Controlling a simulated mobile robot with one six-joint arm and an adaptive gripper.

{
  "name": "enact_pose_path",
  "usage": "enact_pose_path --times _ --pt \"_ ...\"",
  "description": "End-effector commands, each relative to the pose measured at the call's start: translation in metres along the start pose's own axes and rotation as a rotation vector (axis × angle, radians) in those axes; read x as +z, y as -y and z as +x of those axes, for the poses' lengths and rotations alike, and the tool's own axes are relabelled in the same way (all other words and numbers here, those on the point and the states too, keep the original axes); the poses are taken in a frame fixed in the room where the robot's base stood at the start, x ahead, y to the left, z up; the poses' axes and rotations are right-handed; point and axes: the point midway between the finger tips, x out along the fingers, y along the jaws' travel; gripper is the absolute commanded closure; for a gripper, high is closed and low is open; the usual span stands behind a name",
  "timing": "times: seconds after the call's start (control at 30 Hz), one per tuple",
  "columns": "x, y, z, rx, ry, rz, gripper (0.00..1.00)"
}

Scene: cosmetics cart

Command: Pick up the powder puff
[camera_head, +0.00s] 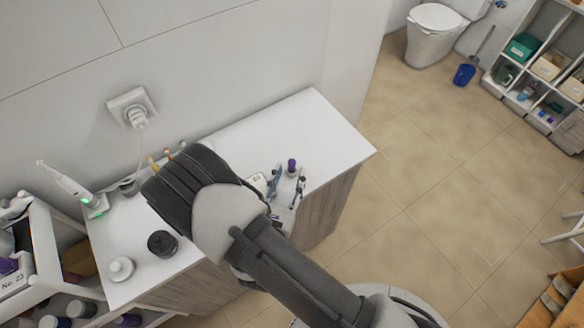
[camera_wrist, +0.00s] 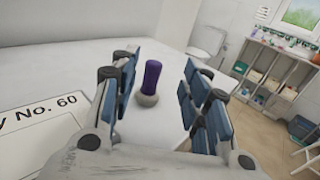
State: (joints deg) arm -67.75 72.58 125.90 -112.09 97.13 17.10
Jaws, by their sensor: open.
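The powder puff is most likely the small upright thing with a purple handle and a pale round base (camera_wrist: 151,82) in the wrist view. It stands on the white counter top, between and beyond my open fingers. In the head view its purple top (camera_head: 292,165) shows near the counter's right part. My gripper (camera_wrist: 160,92) is open and empty, its blue-padded fingers on either side of the line to the puff. In the head view my gripper (camera_head: 287,183) is beside the purple top, partly hidden by my arm.
A white label card (camera_wrist: 40,125) lies at the left in the wrist view. On the counter (camera_head: 290,118) stand a black jar (camera_head: 162,243), a white jar (camera_head: 121,269) and an electric toothbrush (camera_head: 70,185). A wall lies behind. The counter's far right end is clear.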

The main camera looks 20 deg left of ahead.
Motion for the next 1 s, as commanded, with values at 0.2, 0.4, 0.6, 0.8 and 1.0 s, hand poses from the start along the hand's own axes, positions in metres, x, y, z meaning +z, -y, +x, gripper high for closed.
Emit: enact_pose_path --times 0.2,0.4,0.6,0.8,1.0 --pt "-0.002 -0.002 0.017 -0.003 0.002 0.002 0.57" --pt "-0.005 -0.005 0.047 -0.005 0.001 0.002 0.57" --pt "-0.004 -0.006 0.058 0.0 0.001 -0.001 0.57" --pt "-0.004 -0.006 0.057 0.0 0.0 -0.001 0.6" --pt "-0.004 -0.006 0.057 0.0 0.0 -0.001 0.73"
